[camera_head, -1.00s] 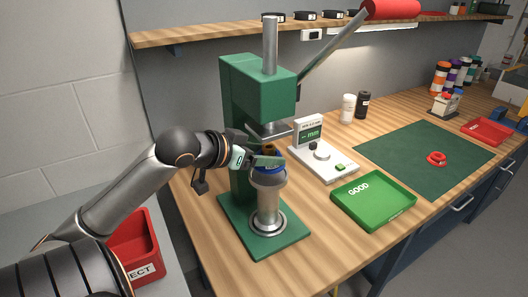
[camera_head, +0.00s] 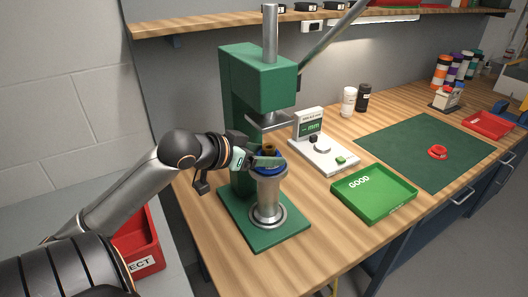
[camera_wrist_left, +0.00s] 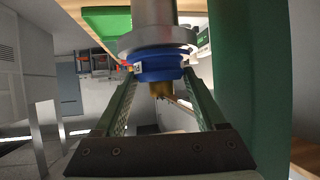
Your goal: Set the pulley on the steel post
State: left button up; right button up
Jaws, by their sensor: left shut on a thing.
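The pulley (camera_head: 265,168) is a blue ring with a brass centre piece (camera_head: 268,149) standing up from it. It is at the top of the steel post (camera_head: 268,195), which stands upright on the green press base. My left gripper (camera_head: 268,160) is shut on the pulley, with a finger on either side. In the left wrist view the blue pulley (camera_wrist_left: 160,65) is between the fingertips, against the post's wide collar (camera_wrist_left: 157,42). No clear gap shows there, but I cannot tell whether it is fully seated. My right gripper is not in view.
The green press head (camera_head: 258,78) and its ram hang above and behind the pulley, close to my gripper. A gauge (camera_head: 322,155), a green GOOD tray (camera_head: 375,195) and a green mat (camera_head: 410,150) with a red part lie to the right. A red bin (camera_head: 140,245) stands below my left arm.

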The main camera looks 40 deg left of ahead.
pick_arm(q)
jog(key=shift+f, duration=0.3)
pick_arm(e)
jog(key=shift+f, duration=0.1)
pick_arm(q)
jog(key=o, duration=1.6)
jog(key=shift+c, duration=0.2)
